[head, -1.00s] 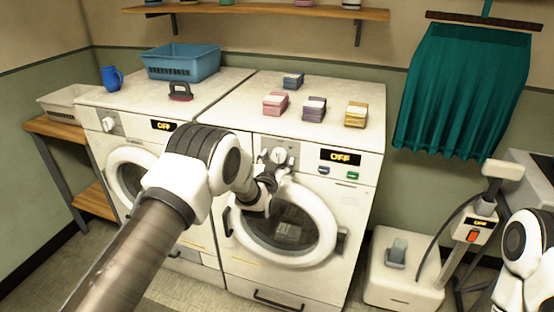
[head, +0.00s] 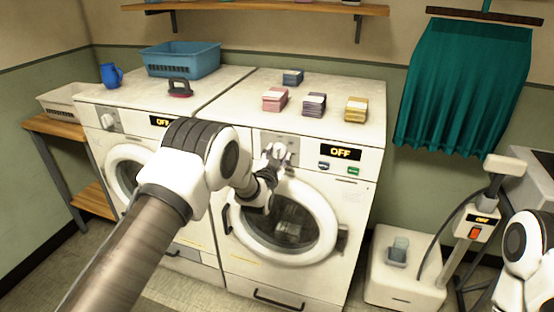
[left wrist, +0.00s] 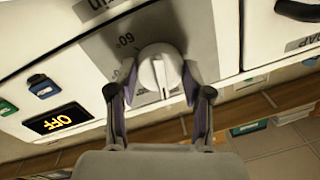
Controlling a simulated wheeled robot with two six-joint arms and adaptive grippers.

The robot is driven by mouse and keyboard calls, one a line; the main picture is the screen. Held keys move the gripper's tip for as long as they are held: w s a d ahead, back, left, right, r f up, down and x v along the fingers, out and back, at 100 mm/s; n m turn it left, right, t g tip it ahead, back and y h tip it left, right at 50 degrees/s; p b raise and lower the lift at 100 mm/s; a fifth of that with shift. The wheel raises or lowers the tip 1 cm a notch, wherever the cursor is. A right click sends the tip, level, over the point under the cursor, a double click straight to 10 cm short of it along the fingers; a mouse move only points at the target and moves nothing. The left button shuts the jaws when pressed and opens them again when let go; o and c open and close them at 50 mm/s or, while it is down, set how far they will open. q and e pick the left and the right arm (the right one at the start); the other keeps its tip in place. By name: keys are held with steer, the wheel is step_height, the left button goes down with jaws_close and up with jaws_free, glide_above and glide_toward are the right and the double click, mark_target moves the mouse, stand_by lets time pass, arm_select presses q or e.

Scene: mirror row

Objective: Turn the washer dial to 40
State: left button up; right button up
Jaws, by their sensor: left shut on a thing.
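The front-right washer (head: 330,205) has a white round dial (left wrist: 160,70) on a grey panel at the upper left of its front. My left gripper (head: 277,158) reaches the dial from the left. In the left wrist view my left gripper (left wrist: 157,82) has one finger on each side of the dial and is shut on it. That view is turned over, and "60" shows on the panel beside the dial. The other markings are mostly hidden. The display (head: 340,153) reads OFF. My right gripper is not in view; only part of my right arm shows at the right edge.
A blue button (head: 324,166) and a green button (head: 353,170) sit below the display. A second washer (head: 125,140) stands at the left. Colored stacks and a blue basket (head: 180,60) rest on top. A white steamer-like device (head: 405,275) stands on the floor at right.

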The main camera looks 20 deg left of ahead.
arm_select(q)
steer(key=m+b, duration=0.2)
steer(key=m, duration=0.1)
steer(key=shift+f+m+b, duration=0.3)
steer(key=shift+b, duration=0.1)
steer(key=m+b, duration=0.1)
steer(key=m, duration=0.1)
steer(key=m+b, duration=0.2)
steer(key=shift+m+t+h, duration=0.3)
steer(key=shift+m, duration=0.1)
steer(key=m+b, duration=0.3)
steer(key=m, duration=0.2)
steer(key=shift+a+m+h, duration=0.1)
steer(key=shift+m+h, duration=0.3)
steer(key=m+b, duration=0.1)
steer(key=m, duration=0.2)
steer(key=shift+r, duration=0.1)
steer(key=shift+r+m+h+b, duration=0.1)
steer(key=shift+m+h+b, duration=0.2)
steer(key=shift+m, duration=0.3)
steer(key=shift+r, duration=0.1)
steer(key=o, duration=1.2)
steer(key=shift+w+a, duration=0.1)
steer(key=shift+c, duration=0.2)
